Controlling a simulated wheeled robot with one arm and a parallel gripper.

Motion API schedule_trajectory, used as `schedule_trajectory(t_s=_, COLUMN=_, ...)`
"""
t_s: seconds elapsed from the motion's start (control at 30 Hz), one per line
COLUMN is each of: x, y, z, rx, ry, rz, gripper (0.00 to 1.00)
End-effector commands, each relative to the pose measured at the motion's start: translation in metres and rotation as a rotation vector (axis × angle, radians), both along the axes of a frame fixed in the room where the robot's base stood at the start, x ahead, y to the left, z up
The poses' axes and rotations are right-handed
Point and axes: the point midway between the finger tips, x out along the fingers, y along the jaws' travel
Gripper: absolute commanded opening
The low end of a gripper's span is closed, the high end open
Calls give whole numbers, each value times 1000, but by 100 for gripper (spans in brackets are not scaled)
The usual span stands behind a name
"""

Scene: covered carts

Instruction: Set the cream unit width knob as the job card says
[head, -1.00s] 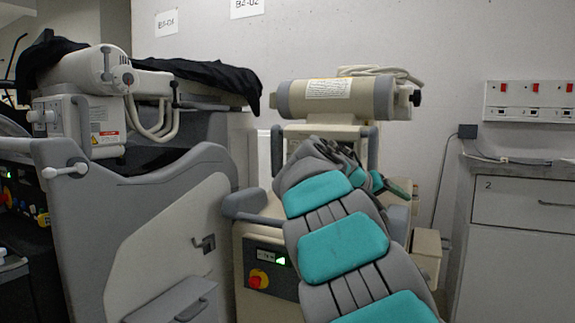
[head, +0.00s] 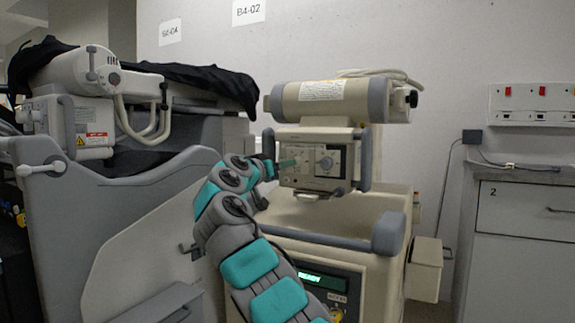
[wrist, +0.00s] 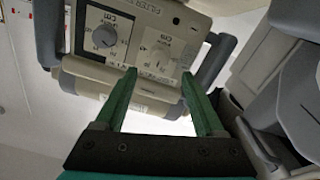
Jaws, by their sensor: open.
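The cream unit (head: 333,108) stands right of centre in the head view, with a control panel (head: 312,184) below its cylinder. In the wrist view the panel appears turned over, with a grey knob (wrist: 104,36) and a paler knob (wrist: 160,56), each on a white dial marked cm. The grey knob also shows in the head view (head: 326,163). I cannot tell which is the width knob. My gripper (wrist: 158,74) is open and empty, its green fingers pointing at the panel near the paler knob; contact is unclear. No readable job card shows; a white printed sheet (head: 322,90) is on the cylinder.
Grey handles (head: 364,160) flank the panel. A grey bumper rail (head: 330,236) runs below it. A second machine under black cloth (head: 205,76) stands close on the left. A drawer cabinet (head: 520,250) and a wall socket strip (head: 530,104) are at right.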

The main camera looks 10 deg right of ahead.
Motion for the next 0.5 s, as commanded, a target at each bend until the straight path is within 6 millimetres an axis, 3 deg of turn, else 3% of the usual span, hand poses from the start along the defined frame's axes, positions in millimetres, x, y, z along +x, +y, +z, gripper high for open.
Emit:
schedule_trajectory(t_s=0.3, x=39, y=-26, z=0, rx=1, ry=7, rz=0, gripper=71)
schedule_trajectory(t_s=0.5, x=53, y=-37, z=0, rx=-1, ry=4, rz=1, gripper=71)
